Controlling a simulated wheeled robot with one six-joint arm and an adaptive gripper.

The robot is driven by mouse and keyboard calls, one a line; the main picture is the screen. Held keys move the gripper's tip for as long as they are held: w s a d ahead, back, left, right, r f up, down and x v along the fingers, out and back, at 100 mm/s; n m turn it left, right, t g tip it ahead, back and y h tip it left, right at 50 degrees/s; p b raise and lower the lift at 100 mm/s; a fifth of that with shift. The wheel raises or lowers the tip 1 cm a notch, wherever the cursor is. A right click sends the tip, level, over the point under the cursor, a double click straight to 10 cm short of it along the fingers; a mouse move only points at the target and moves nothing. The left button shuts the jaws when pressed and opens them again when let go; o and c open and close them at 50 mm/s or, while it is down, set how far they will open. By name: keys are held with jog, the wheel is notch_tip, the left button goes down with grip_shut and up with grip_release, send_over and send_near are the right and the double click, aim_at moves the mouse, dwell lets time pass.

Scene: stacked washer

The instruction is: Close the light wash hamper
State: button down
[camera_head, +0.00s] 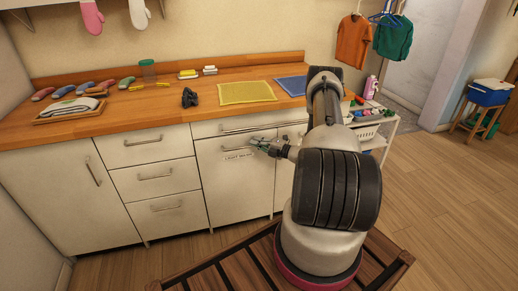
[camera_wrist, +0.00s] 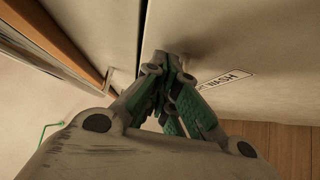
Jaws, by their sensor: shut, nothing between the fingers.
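The light wash hamper (camera_head: 235,180) is a white front panel in the counter's base, below a narrow drawer. Its label, reading LIGHT WASH, shows near its top, and part of the label shows in the wrist view (camera_wrist: 228,78). My gripper (camera_head: 257,143) is at the upper right part of this panel, close to the label. In the wrist view my gripper (camera_wrist: 170,62) has its green-padded fingers together, with tips close to the panel's top edge. I cannot tell whether they touch it. The panel looks nearly flush with its neighbours. A dark gap runs along its top edge.
The wooden counter (camera_head: 165,100) above carries a yellow mat (camera_head: 247,92), a blue mat (camera_head: 291,85), a black object (camera_head: 190,97) and a tray of cloths (camera_head: 72,110). A white shelf cart (camera_head: 372,135) stands to the right.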

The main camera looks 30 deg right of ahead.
jog(key=shift+w+d, duration=0.15)
jog(key=shift+w, duration=0.55)
jog(key=shift+w+d+r, duration=0.1)
jog(key=shift+w, duration=0.15)
jog(key=s+d, duration=0.3)
jog(key=s, duration=1)
jog(key=shift+d, duration=0.25)
